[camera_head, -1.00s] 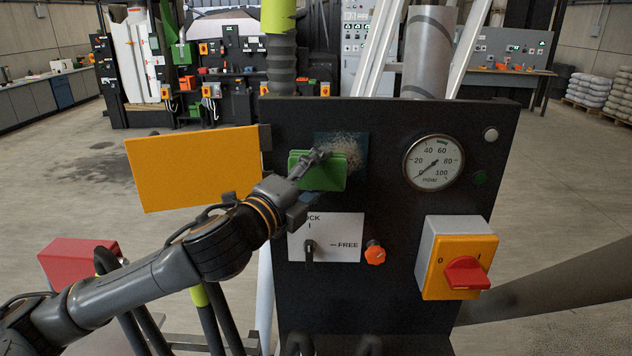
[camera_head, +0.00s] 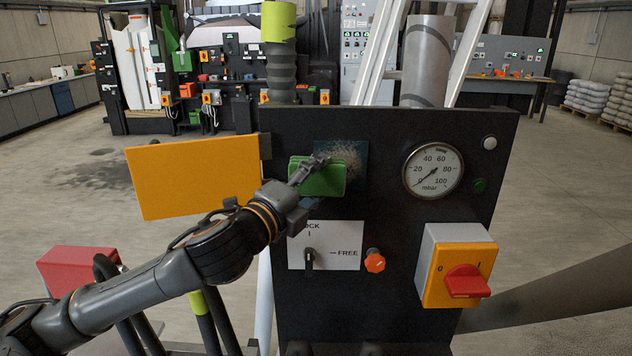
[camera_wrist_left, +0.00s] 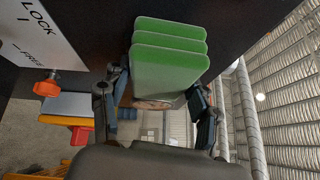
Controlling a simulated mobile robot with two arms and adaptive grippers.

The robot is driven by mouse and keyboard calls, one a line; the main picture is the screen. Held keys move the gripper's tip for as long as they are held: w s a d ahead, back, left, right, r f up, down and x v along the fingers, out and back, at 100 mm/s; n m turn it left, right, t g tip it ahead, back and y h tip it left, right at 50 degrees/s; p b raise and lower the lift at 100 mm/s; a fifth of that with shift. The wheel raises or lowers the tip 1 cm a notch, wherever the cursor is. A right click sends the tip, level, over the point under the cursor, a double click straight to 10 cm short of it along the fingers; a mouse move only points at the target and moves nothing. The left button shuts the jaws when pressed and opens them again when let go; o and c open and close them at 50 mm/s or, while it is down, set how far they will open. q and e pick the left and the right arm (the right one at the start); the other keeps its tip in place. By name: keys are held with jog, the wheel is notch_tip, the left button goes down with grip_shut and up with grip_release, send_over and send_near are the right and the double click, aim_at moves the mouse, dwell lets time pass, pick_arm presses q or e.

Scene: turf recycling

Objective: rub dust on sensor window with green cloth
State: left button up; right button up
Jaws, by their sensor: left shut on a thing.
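The sensor window (camera_head: 361,148) is a dark blue-teal square near the top of the black panel, with a speckled pale grey-tan patch of dust (camera_head: 345,155) on it. My left gripper (camera_head: 312,168) is shut on the green cloth (camera_head: 325,184), a thick folded pad. The cloth covers the lower left of the window in the head view; I cannot tell whether it touches the glass. In the left wrist view the cloth (camera_wrist_left: 170,70) shows as several green layers between the two fingers of the gripper (camera_wrist_left: 160,92). My right gripper is not in view.
The black panel (camera_head: 390,290) also carries a gauge (camera_head: 433,171), a LOCK/FREE selector (camera_head: 310,256), an orange knob (camera_head: 375,261) and a red rotary switch (camera_head: 467,281). A yellow flap (camera_head: 195,178) sticks out left of the panel, close above my left arm.

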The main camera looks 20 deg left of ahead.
pick_arm(q)
jog(key=shift+w+a, duration=0.15)
jog(key=shift+w, duration=0.35)
